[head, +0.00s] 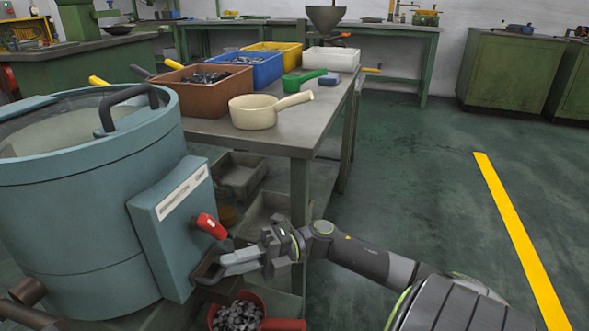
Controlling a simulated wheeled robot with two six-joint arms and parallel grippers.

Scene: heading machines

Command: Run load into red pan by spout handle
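The blue-grey drum machine (75,200) stands at the left, with a labelled box (172,232) on its side and a red-knobbed lever (211,226). A dark spout with a loop-like handle (207,272) juts out low from the box. My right gripper (226,263) reaches in from the right, its fingers close together with their tips at this spout handle. They look shut on it, though the contact is partly hidden. The red pan (262,306) is below the spout, holding grey metal pieces (238,316); its red handle points right. My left gripper is not in view.
A work table (285,137) behind carries a brown bin (190,101) of metal parts, a blue bin (255,76), yellow and white bins, a cream pan (255,114) and a green scoop (300,80). Grey trays sit on its lower shelf. The floor at the right is clear.

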